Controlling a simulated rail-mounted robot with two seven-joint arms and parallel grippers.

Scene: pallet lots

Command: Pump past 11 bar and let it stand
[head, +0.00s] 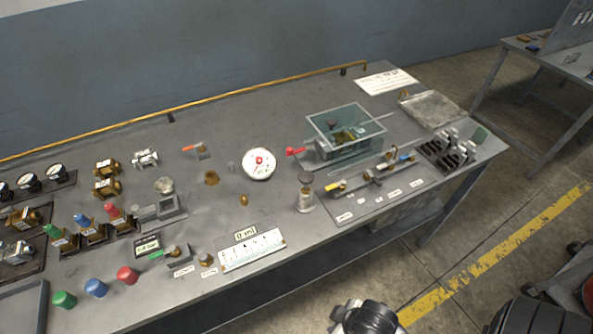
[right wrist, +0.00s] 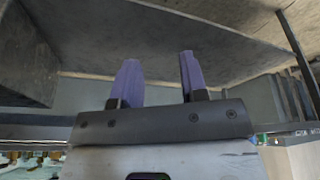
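A round white dial gauge (head: 258,168) with a red centre lies on the middle of the grey bench; its reading is too small to tell. A clear box (head: 345,123) with brass parts inside stands to its right, with a red handle (head: 295,151) at its left side. A small display (head: 245,233) sits above a white scale panel (head: 252,251); its digits are not clear. I cannot tell which part is the pump. My right gripper (right wrist: 158,60) shows two purple fingers apart with nothing between them. My left gripper is not in view.
A row of valves with coloured handles (head: 368,180) stands on a plate at the right. A dark-capped cylinder (head: 305,199) stands before the clear box. Red (head: 127,275), blue (head: 95,288) and green (head: 64,299) caps line the front left. A yellow pipe (head: 220,97) runs along the back edge.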

